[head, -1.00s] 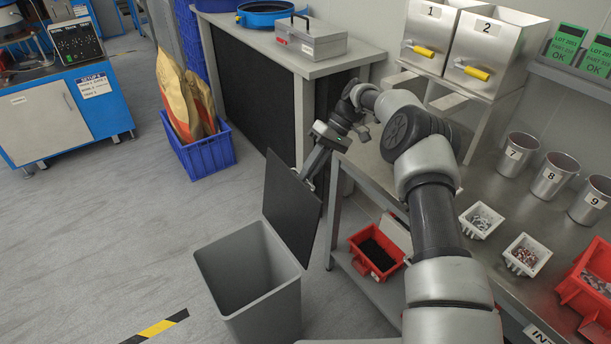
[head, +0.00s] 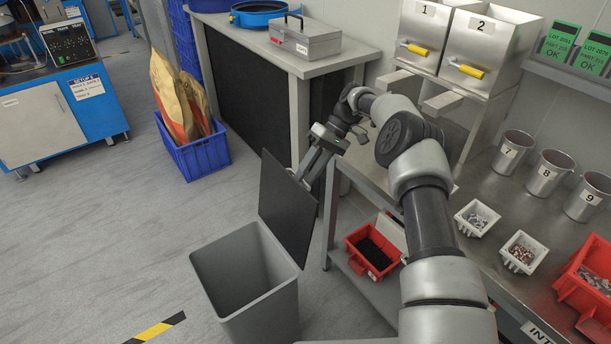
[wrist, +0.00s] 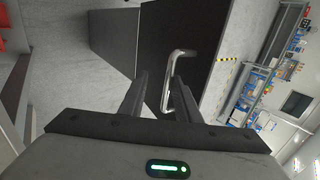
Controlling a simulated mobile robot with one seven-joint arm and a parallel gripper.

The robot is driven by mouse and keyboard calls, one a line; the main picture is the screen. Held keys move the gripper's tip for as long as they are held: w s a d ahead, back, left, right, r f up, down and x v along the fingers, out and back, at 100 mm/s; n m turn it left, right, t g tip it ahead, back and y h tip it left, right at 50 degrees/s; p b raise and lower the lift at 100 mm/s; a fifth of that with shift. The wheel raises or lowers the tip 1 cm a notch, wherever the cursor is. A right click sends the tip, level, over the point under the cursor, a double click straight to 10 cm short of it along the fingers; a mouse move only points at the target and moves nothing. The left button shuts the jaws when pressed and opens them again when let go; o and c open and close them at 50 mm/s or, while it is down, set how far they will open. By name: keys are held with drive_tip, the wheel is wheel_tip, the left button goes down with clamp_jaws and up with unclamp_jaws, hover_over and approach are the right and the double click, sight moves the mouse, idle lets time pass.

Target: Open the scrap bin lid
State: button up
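The scrap bin (head: 262,312) is a grey open-topped box on the floor in the head view. Its dark lid (head: 287,208) stands steeply raised at the bin's right rear edge, leaving the mouth uncovered. The lid also shows as a dark panel in the wrist view (wrist: 180,25), with a bent metal handle (wrist: 170,72). My gripper (head: 309,172) is behind the lid in the head view, partly hidden by it. In the wrist view its two fingers (wrist: 160,82) are apart, with the handle between them, close to the right finger. Whether they touch it is unclear.
A steel workbench (head: 480,258) stands to the right, with a red bin (head: 372,250) on its lower shelf. A grey-topped bench (head: 340,58) stands behind the lid. A blue crate (head: 195,155) with paper sacks sits farther left.

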drive_tip(key=shift+w+r, duration=0.1)
wheel_tip(320, 180, up, 10)
drive_tip(key=p, duration=0.1)
idle(0.5)
